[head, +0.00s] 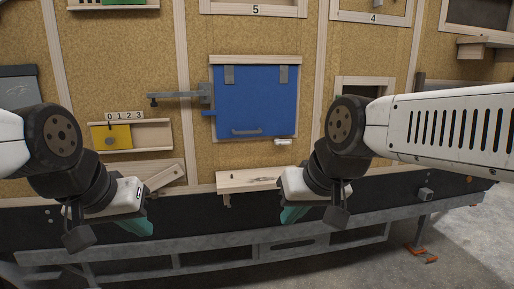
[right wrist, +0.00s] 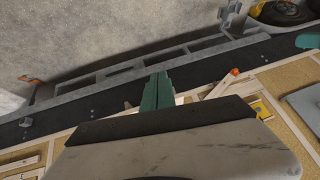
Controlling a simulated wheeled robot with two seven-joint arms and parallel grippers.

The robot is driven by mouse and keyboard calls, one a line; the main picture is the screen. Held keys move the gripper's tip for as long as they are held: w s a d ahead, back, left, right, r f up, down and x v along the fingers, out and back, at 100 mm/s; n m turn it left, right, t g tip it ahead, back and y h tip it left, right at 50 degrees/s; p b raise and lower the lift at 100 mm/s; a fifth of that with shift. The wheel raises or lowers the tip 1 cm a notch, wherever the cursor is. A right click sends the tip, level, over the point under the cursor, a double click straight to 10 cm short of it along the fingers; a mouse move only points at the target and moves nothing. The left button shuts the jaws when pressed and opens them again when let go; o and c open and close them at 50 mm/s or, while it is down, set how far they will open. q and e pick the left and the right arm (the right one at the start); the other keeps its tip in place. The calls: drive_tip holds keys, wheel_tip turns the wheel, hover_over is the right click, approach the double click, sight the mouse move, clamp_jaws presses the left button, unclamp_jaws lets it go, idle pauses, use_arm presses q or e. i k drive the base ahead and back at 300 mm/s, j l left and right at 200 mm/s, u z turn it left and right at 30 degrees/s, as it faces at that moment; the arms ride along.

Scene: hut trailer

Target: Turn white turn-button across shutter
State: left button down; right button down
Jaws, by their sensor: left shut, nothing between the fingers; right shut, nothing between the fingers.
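The blue shutter (head: 252,102) lies flat in its wooden frame on the wall, with two grey straps at its top and a grey handle (head: 247,132) low down. A small white turn-button (head: 283,142) sits at the frame's lower right edge, lying about level, just below the shutter. My left gripper (head: 140,227) is shut and empty, low over the black belt at the left. My right gripper (head: 293,215) is shut and empty, below the turn-button and apart from it. Its green fingers also show together in the right wrist view (right wrist: 157,92). The turn-button is not visible there.
A grey bar (head: 176,95) sticks out left of the shutter, and a blue tab (head: 209,113) shows at its left edge. A wooden shelf (head: 247,180) juts out below the shutter, left of my right gripper. A yellow panel (head: 111,137) is at the left. A grey block (head: 425,194) stands at the right.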

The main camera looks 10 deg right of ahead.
sight(287, 141)
drive_tip(key=i+j, duration=0.4)
drive_tip(key=j, duration=0.2)
drive_tip(key=i+j, duration=0.2)
drive_tip(key=j, duration=0.15)
drive_tip(key=z, duration=0.05)
